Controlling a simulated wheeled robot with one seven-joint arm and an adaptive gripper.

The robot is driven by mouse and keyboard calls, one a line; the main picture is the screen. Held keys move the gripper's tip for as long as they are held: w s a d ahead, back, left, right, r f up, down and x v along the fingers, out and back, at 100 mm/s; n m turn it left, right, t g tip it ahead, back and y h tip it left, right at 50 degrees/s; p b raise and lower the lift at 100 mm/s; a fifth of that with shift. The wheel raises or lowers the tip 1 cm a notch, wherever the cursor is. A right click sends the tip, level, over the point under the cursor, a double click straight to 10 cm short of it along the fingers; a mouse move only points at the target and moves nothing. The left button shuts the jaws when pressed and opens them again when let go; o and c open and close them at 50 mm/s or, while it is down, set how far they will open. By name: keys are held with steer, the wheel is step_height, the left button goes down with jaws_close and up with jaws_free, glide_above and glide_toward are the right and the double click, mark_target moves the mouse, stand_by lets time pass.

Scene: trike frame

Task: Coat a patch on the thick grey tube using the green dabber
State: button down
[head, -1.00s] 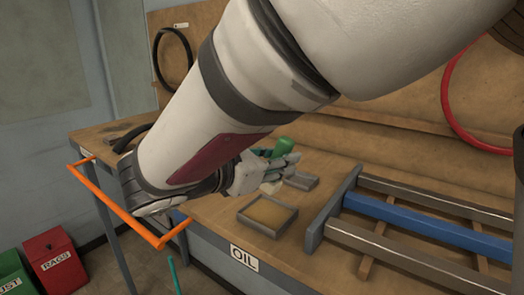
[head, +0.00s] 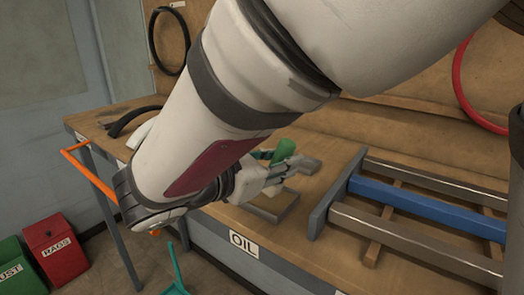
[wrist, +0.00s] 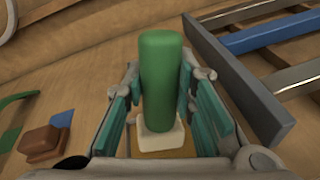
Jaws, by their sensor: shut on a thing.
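The green dabber (head: 283,151) is upright in my gripper (head: 278,170). In the wrist view, its green handle (wrist: 160,75) stands between the two teal-padded fingers of my gripper (wrist: 160,95), which are shut on it. Its cream pad (wrist: 160,134) points down over the yellowish floor of a shallow tray (wrist: 182,152); I cannot tell whether they touch. In the head view, my gripper hides part of this tray (head: 272,210). The front grey tube (head: 410,243) looks the thicker one and lies in the rack to the right of my gripper.
The blue tube (head: 430,209) and another grey tube (head: 440,184) lie behind it. The rack's grey end bar (head: 337,195) stands close right of the tray. An orange rail (head: 92,172) sticks out at the bench's left end.

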steer(key=shift+f, duration=0.65)
stand_by(1.6)
steer(key=shift+r, duration=0.1)
steer(key=shift+r+p, duration=1.35)
steer(key=shift+r, duration=2.15)
